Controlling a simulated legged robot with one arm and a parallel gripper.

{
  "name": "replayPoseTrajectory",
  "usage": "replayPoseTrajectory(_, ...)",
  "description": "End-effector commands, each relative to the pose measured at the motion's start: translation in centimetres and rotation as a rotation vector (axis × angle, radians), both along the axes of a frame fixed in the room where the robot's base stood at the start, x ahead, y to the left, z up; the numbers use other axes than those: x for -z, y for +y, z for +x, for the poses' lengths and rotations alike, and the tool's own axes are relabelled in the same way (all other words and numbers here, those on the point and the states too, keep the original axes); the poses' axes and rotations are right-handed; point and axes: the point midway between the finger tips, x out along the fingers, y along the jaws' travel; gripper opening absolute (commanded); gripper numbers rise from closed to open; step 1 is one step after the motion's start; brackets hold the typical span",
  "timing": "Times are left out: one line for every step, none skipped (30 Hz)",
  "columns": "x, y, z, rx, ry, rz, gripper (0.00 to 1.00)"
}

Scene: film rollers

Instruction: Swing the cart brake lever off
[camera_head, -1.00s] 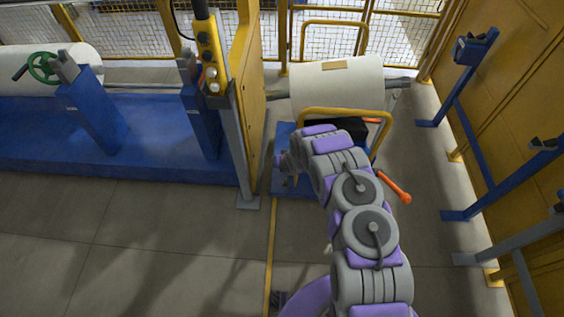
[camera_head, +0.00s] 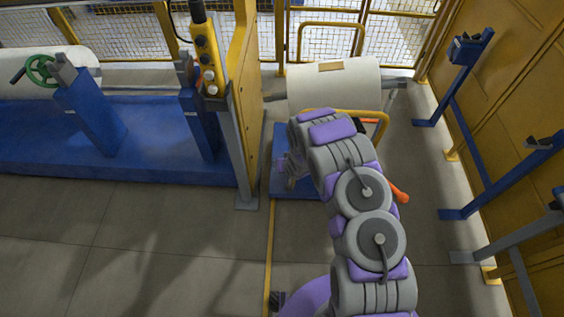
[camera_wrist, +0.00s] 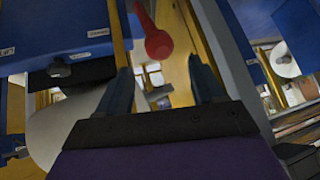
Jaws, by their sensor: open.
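The cart (camera_head: 283,178) has a blue base and a yellow push handle (camera_head: 372,115), and it carries a white roll (camera_head: 335,84). An orange lever (camera_head: 400,193) shows in the head view just right of my arm, which hides most of it. In the wrist view a red-orange lever with a round knob (camera_wrist: 157,45) hangs from the top. My gripper (camera_wrist: 159,68) is open, its two dark fingers either side of the knob in the picture. The knob lies near the fingertips; I cannot tell whether it is between them. My arm hides the gripper in the head view.
A blue machine bed (camera_head: 150,150) with a roll and green handwheel stands at left. A yellow post with a control box (camera_head: 207,58) is beside the cart. Blue racks (camera_head: 470,140) line the yellow wall at right. The floor in front is clear.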

Motion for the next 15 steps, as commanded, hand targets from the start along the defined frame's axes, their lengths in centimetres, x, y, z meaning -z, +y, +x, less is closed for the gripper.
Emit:
replayPoseTrajectory(-0.9, -0.2, -0.5, 0.0, 0.0, -0.001, 0.68)
replayPoseTrajectory(-1.3, -0.3, -0.7, 0.0, -0.002, -0.001, 0.68)
replayPoseTrajectory(-1.9, -0.4, -1.0, 0.0, -0.004, 0.0, 0.68)
replayPoseTrajectory(-2.2, -0.6, -1.3, 0.0, -0.004, 0.0, 0.68)
replayPoseTrajectory(-2.6, -0.7, -1.7, 0.001, -0.002, 0.0, 0.68)
replayPoseTrajectory(-3.0, -0.9, -2.1, 0.001, 0.0, -0.002, 0.68)
replayPoseTrajectory(-3.4, -1.0, -2.4, 0.001, 0.0, -0.002, 0.68)
replayPoseTrajectory(-3.9, -1.1, -2.6, 0.001, -0.002, -0.001, 0.68)
replayPoseTrajectory(-4.4, -1.2, -2.9, 0.0, -0.004, -0.001, 0.68)
replayPoseTrajectory(-4.7, -1.2, -3.2, 0.0, -0.003, -0.001, 0.68)
replayPoseTrajectory(-5.0, -1.3, -3.5, 0.0, -0.002, -0.001, 0.68)
replayPoseTrajectory(-5.3, -1.5, -3.8, -0.001, -0.002, 0.0, 0.68)
replayPoseTrajectory(-5.6, -1.5, -4.0, -0.001, -0.002, 0.0, 0.68)
replayPoseTrajectory(-5.9, -1.6, -4.1, 0.0, -0.003, 0.0, 0.68)
replayPoseTrajectory(-6.2, -1.7, -4.3, -0.001, -0.005, 0.0, 0.68)
